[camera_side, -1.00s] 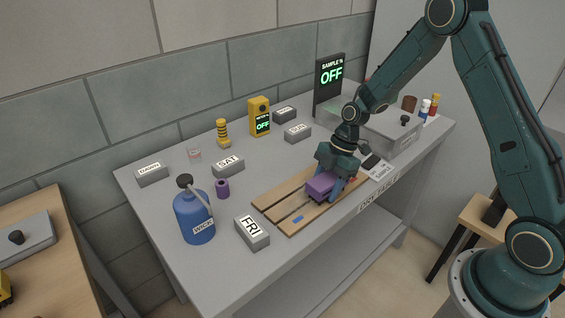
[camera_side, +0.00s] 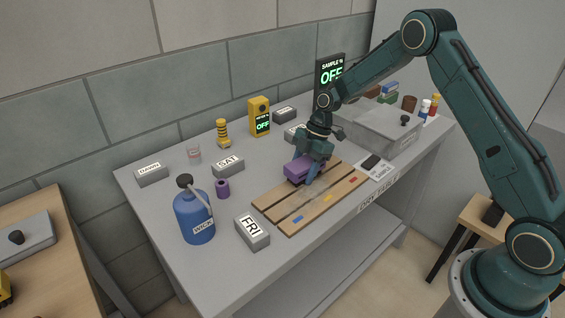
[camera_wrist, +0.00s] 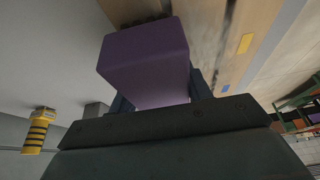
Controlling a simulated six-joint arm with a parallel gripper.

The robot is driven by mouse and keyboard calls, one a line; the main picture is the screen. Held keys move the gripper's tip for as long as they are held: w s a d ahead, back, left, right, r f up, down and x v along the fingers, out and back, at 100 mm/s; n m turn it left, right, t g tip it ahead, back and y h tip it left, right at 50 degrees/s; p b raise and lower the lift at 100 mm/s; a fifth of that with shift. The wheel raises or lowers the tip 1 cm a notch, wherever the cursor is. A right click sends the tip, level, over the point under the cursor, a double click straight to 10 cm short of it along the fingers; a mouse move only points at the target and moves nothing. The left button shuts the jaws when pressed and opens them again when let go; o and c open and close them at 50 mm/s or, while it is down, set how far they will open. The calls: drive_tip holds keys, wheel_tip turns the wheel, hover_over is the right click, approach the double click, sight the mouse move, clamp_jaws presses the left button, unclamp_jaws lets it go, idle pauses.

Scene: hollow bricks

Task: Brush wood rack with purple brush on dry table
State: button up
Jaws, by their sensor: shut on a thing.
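The wood rack (camera_side: 284,214) lies on the grey dry table (camera_side: 240,272), its slats showing red, yellow and blue marks along the near side. My gripper (camera_side: 310,168) is shut on the purple brush (camera_side: 297,166), over the far edge of the rack. In the wrist view the purple brush (camera_wrist: 145,62) sits between my fingers, with the wooden slats (camera_wrist: 205,30) beyond it. I cannot tell whether the brush's underside touches the rack. A pale smear shows on the middle slats.
A blue WICK bottle (camera_side: 194,217), FRI block (camera_side: 252,232), SAT block (camera_side: 228,168) and purple cylinder (camera_side: 223,188) stand left of the rack. A yellow meter (camera_side: 259,116) and dark OFF display (camera_side: 329,72) stand behind. A clear-lidded box (camera_side: 375,132) is at the right.

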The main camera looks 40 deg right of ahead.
sight(320, 182)
drive_tip(key=shift+d+f, duration=0.1)
drive_tip(key=shift+d, duration=0.85)
drive_tip(key=shift+s+a, duration=0.1)
drive_tip(key=shift+s, duration=4.55)
drive_tip(key=shift+s+d, duration=0.2)
drive_tip(key=shift+s, duration=0.05)
drive_tip(key=shift+d, duration=0.75)
drive_tip(key=shift+w+d, duration=0.15)
drive_tip(key=shift+w, duration=0.15)
drive_tip(key=shift+w+r, duration=0.25)
drive_tip(key=shift+w, duration=0.2)
drive_tip(key=shift+w+f, duration=0.25)
drive_tip(key=shift+w, duration=0.85)
drive_tip(key=shift+w+r, duration=0.15)
drive_tip(key=shift+w, duration=0.6)
drive_tip(key=shift+w+f, duration=0.2)
drive_tip(key=shift+w, duration=2.05)
drive_tip(key=shift+r, duration=4.1)
drive_tip(key=shift+w, duration=0.1)
